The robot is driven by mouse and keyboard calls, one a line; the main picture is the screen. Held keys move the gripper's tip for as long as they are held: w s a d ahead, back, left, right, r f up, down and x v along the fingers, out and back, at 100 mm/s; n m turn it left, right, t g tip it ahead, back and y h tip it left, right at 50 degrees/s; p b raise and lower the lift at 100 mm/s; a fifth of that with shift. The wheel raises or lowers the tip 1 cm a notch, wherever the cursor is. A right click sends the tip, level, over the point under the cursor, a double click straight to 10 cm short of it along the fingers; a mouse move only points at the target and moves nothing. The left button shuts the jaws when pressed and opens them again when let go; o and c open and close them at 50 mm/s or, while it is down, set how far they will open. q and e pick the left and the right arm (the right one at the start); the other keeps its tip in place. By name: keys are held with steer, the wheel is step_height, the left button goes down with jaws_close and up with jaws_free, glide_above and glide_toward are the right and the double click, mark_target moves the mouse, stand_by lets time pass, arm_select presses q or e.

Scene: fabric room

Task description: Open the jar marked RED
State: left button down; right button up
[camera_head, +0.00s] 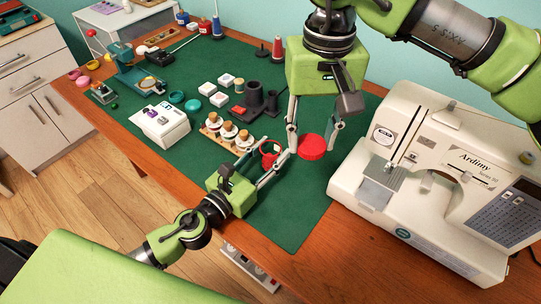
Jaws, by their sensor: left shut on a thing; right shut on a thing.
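The jar (268,160) shows red, with an open dark mouth inside a red rim, at the centre of the green mat. My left gripper (273,153) comes in from the lower left, its fingers on either side of the jar, shut on it. A round red lid (312,149) is apart from the jar, just to its right. My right gripper (313,139) comes down from above and is shut on the lid. The fingers partly hide the jar, and no marking on it is readable.
A white sewing machine (440,170) stands close on the right. Left of the jar are a wooden rack (222,137) of spools, dark cylinders (255,98) and a white box (160,124). The front part of the green mat (285,215) is clear.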

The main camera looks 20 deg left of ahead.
arm_select(q)
steer(key=shift+r, duration=0.15)
steer(key=shift+f, duration=0.2)
steer(key=c, duration=1.3)
jaws_free()
steer(key=shift+r, duration=0.1)
